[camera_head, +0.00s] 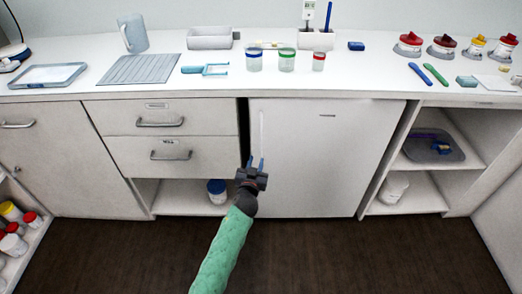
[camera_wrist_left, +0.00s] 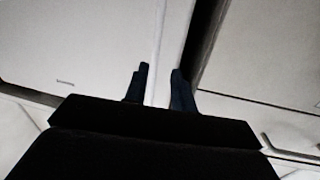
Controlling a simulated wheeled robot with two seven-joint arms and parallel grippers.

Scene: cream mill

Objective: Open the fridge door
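The white fridge door (camera_head: 325,165) is under the counter, right of the drawers, and looks shut. Its thin vertical handle (camera_head: 262,130) runs along the door's left edge. My left gripper (camera_head: 256,163), at the end of the green-sleeved arm, is low at that edge, its two fingers pointing at the door. In the left wrist view, the gripper's dark fingers (camera_wrist_left: 160,85) stand apart, with the pale handle strip (camera_wrist_left: 159,45) running down between them. No clear grip on it shows. The lower handle is partly hidden by the gripper. My right gripper is not in view.
Drawers (camera_head: 170,155) and a dark gap lie left of the fridge. An open shelf with a blue-lidded tub (camera_head: 217,190) is beneath them. Open shelving (camera_head: 430,160) stands right of the fridge. The counter (camera_head: 220,85) holds several jars and tools. The dark floor (camera_head: 330,255) in front looks clear.

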